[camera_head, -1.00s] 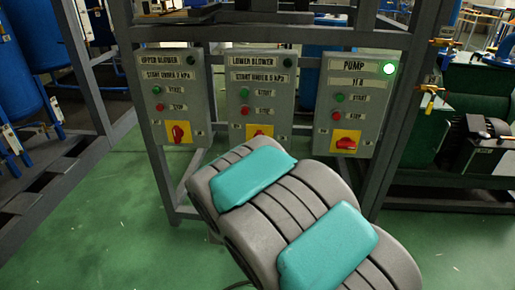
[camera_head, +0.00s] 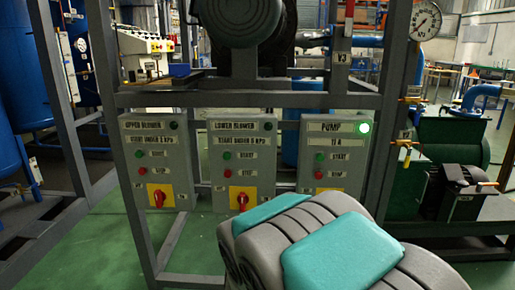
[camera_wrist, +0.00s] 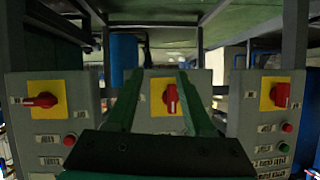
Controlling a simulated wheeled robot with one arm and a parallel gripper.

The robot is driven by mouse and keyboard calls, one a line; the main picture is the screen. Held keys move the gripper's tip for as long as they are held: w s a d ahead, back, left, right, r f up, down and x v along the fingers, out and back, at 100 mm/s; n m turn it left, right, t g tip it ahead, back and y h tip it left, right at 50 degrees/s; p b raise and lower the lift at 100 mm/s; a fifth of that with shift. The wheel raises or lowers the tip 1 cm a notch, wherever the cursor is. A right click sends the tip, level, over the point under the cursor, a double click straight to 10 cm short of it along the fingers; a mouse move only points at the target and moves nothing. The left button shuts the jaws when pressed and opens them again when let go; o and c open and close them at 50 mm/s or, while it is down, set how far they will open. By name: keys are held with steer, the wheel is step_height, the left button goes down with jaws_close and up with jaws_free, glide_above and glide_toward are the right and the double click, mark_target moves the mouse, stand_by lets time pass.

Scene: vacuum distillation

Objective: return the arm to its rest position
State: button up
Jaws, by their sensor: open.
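My gripper (camera_wrist: 158,78) shows in the wrist view as two dark green fingers set apart, with nothing held between them. Beyond the gap is a grey control box (camera_wrist: 153,117) with a red rotary switch (camera_wrist: 170,97) on a yellow plate; I cannot tell the exact distance, but no contact shows. The wrist picture appears upside down. In the head view my grey arm with teal pads fills the lower right, and the gripper is hidden there.
The upper blower box (camera_head: 157,165), lower blower box (camera_head: 242,165) and pump box (camera_head: 331,150) hang on a grey frame (camera_head: 250,100). The pump box's light (camera_head: 364,128) glows green. A gauge (camera_head: 425,20) is at upper right. Green floor is open at lower left.

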steer(key=s+d+g, duration=0.5)
steer(key=s, duration=0.8)
steer(key=s+d+r+g, duration=0.1)
steer(key=s+d+g, duration=0.3)
steer(key=s, duration=1)
steer(key=s+d+g, duration=0.5)
steer(key=s+d, duration=0.3)
steer(key=s, duration=0.6)
steer(key=shift+d+r+n+g+h, duration=0.2)
steer(key=shift+d+n+g+h, duration=0.05)
steer(key=shift+n+g+h, duration=0.05)
steer(key=shift+a, duration=0.1)
